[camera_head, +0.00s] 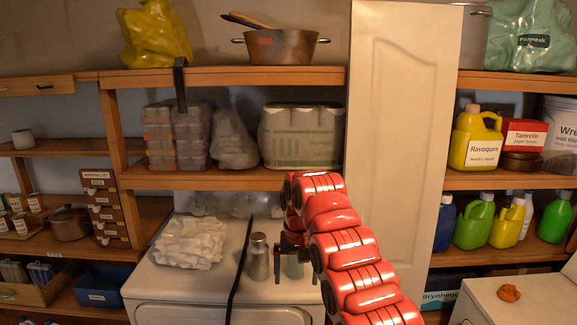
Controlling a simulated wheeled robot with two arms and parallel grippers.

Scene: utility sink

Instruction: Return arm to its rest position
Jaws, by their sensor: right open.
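My right arm, red and segmented, comes in from the bottom right and reaches up and forward over the white-topped appliance (150,283). Its dark gripper (296,270) hangs with its fingers pointing down, open and apart, over the right part of the appliance top. A pale greenish object shows between and behind the fingers; I cannot tell its exact distance from them. A grey metallic bottle (258,258) stands just left of the gripper. My left gripper is not in view.
A crumpled white cloth (190,243) lies on the appliance top. A tall white door panel (395,130) stands behind my arm. Wooden shelves (215,180) hold boxes, a pot (281,46) and bottles. A white surface with an orange lump (508,293) is at the lower right.

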